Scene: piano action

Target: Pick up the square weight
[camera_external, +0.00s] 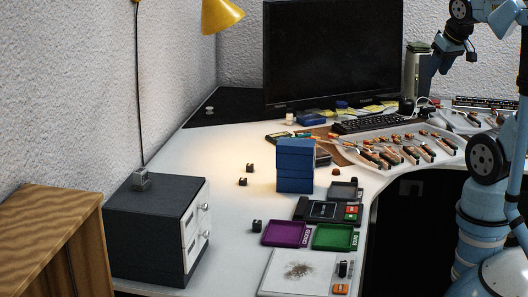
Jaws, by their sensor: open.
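A small grey square block with a narrower top (142,180), which looks like the square weight, sits upright on the dark cabinet (135,208) at the left. Nothing touches its sides. My gripper (448,72) is at the upper right, in front of the wall and beside the monitor, far from the block. It is open, and I see nothing held in it. Its fingertips are small and dark here.
Several small dark cubes (257,226) lie on the white desk (225,205). A blue box stack (295,166), a purple tray (286,233) and a green tray (335,237) stand mid-desk. A yellow lamp (221,15) hangs above. A wooden cabinet (50,235) stands front left.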

